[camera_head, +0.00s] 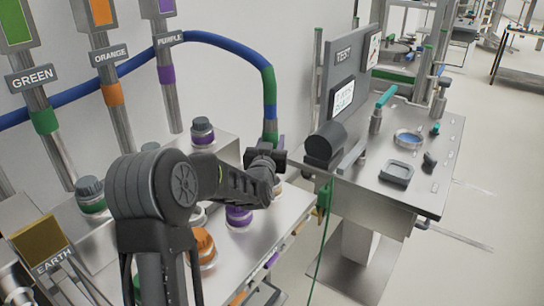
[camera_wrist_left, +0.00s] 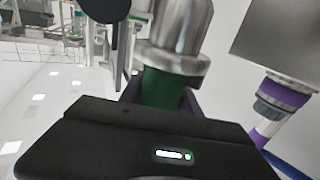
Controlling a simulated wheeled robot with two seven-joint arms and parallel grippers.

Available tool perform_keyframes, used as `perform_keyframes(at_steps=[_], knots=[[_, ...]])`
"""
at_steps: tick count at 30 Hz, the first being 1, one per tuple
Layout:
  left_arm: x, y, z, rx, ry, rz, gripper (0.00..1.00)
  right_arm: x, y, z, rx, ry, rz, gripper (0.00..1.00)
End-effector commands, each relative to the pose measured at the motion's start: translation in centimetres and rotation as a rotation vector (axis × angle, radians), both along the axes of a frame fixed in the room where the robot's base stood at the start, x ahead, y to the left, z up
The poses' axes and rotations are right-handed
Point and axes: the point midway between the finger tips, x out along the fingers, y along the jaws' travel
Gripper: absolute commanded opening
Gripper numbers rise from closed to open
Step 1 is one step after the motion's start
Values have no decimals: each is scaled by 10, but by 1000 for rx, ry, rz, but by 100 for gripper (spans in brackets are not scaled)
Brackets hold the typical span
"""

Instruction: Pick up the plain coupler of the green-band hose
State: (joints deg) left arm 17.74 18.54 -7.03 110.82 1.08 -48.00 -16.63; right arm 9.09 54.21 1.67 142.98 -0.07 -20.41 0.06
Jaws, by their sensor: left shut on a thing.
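The blue hose (camera_head: 215,42) arches behind the label posts and hangs down at the middle of the head view, with a green band (camera_head: 268,87) near that end. My left gripper (camera_head: 270,150) is at this hanging end, above the far edge of the steel bench. In the left wrist view, a plain silver coupler (camera_wrist_left: 175,38) with a green band (camera_wrist_left: 165,88) is at my left gripper (camera_wrist_left: 163,92), which is shut on the green-banded part. My right gripper is not in view.
The bench (camera_head: 262,228) holds capped ports: a green one (camera_head: 91,196), purple ones (camera_head: 202,131) and an orange one (camera_head: 203,247). A TEST station table (camera_head: 450,150) stands to the right, with a black cylinder (camera_head: 325,145) at its near edge. The floor farther right is clear.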

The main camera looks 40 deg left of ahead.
Motion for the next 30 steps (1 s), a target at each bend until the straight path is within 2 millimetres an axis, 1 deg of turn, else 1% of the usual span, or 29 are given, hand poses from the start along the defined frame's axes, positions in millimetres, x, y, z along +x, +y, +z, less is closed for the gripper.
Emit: perform_keyframes(at_steps=[1,3,7,11,30], knots=[[0,0,12,2,-9,-1,0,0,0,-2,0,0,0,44],[0,0,23,2,-7,0,0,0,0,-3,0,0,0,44],[0,0,35,1,-4,0,0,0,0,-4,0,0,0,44],[0,0,38,0,-2,-1,0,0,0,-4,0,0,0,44],[0,0,37,1,-2,0,0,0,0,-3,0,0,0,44]])
